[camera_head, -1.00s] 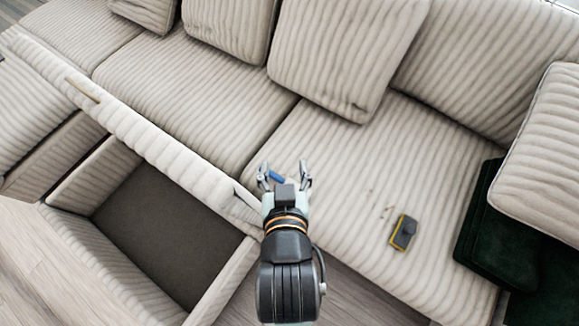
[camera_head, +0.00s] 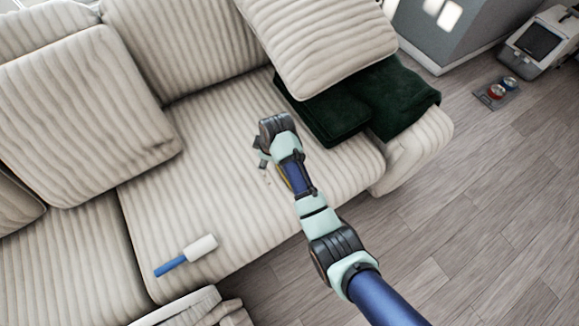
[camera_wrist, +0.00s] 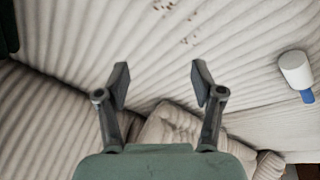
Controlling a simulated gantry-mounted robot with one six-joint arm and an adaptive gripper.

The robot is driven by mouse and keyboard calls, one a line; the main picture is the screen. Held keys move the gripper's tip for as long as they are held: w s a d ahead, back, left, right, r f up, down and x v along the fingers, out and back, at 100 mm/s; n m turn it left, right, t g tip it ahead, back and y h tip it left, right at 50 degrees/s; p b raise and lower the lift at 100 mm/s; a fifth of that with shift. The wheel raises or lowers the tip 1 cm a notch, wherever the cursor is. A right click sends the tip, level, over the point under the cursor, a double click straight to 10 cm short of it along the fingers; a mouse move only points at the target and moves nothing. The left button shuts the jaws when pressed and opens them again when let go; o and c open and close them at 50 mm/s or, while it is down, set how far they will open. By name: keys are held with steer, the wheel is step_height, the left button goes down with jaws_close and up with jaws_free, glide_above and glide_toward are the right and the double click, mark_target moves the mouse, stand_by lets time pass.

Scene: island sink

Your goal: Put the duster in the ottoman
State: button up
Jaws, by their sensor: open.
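A roller-like tool with a white head and blue handle (camera_head: 186,255), possibly the duster, lies on the seat cushion near the sofa's front edge. It also shows at the right of the wrist view (camera_wrist: 296,70). My gripper (camera_wrist: 160,84) is open, with nothing between its fingers. It is over the seat, up and right of the roller-like tool in the head view, where my wrist mostly hides it. A yellow edge (camera_head: 283,178) shows beside my arm; the rest of that thing is hidden. Only a pale padded edge (camera_head: 178,305), apparently the ottoman's, shows at the bottom; its inside is out of view.
The striped sofa (camera_head: 160,200) has large loose cushions (camera_head: 85,115) along its back. Dark green folded cloth (camera_head: 345,105) lies at its right end. Small crumbs (camera_wrist: 185,40) lie on the seat. The wooden floor (camera_head: 480,200) at right is mostly clear.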

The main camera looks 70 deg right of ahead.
steer(key=shift+g+y, duration=0.7)
steer(key=s+d+f, duration=0.1)
steer(key=s+d, duration=0.1)
steer(key=s+d+f, duration=0.2)
steer(key=s, duration=0.1)
steer(key=s+d+f, duration=0.1)
steer(key=s+d, duration=0.1)
steer(key=s, duration=0.1)
steer(key=shift+f, duration=0.3)
steer(key=f+b, duration=0.2)
steer(key=w+f+b, duration=0.1)
steer(key=f+b, duration=0.1)
steer(key=f, duration=0.1)
steer(key=f+b, duration=0.2)
steer(key=f, duration=0.1)
steer(key=shift+w+a+f, duration=0.1)
steer(key=shift+w+a, duration=0.15)
steer(key=shift+a, duration=0.15)
steer(key=shift+r, duration=0.2)
jaws_close()
